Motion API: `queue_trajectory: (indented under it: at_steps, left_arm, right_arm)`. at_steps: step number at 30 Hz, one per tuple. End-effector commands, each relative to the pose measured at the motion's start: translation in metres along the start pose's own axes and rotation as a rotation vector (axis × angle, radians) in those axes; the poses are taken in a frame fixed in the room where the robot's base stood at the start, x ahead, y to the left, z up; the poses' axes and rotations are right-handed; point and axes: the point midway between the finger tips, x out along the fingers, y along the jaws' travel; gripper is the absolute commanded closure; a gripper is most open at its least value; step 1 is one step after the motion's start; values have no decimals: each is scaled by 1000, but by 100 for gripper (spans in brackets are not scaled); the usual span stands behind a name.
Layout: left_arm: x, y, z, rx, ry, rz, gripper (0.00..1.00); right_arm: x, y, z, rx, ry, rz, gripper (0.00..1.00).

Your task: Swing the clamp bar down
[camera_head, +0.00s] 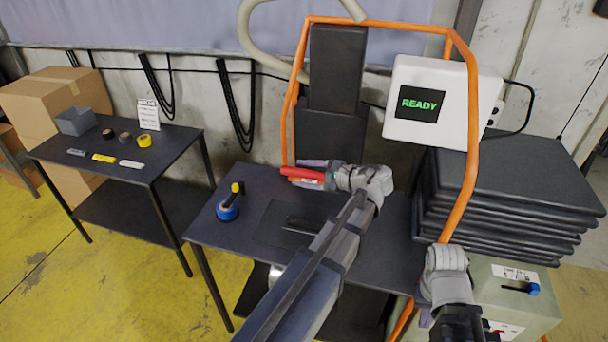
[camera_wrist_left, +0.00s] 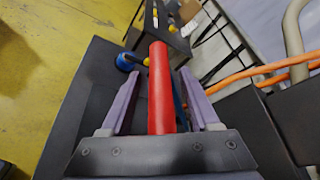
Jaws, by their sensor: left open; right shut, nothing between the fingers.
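The clamp bar's red handle (camera_head: 303,174) juts out above the dark workbench, near the lower left end of an orange tube. My left gripper (camera_head: 314,175) is open with its fingers around this handle. In the left wrist view the red handle (camera_wrist_left: 160,95) runs between the two spread fingers, with a gap visible on the left. The orange tube frame (camera_head: 473,130) arches high over the bench; how the handle joins it is hidden. My right gripper (camera_head: 425,317) is low at the bench's right side, away from the handle. Its fingers are mostly hidden.
A blue valve-like tool (camera_head: 228,206) and a dark flat sheet (camera_head: 272,226) lie on the bench. A white box with a READY screen (camera_head: 419,104) stands behind. Black slabs (camera_head: 510,190) are stacked right. A side table (camera_head: 110,157) stands left.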

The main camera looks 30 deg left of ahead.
Motion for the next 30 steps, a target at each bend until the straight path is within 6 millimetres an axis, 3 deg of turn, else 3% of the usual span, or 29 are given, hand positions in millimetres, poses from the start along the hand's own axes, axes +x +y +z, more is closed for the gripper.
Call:
queue_trajectory:
  at_steps: [2,19,30]
  left_arm:
    - [0,0,0,0,0,0,38]
    - [0,0,0,0,0,0,100]
    - [0,0,0,0,0,1,100]
  right_arm:
    - [0,0,0,0,0,0,100]
    - [0,0,0,0,0,0,100]
    - [0,0,0,0,0,0,100]
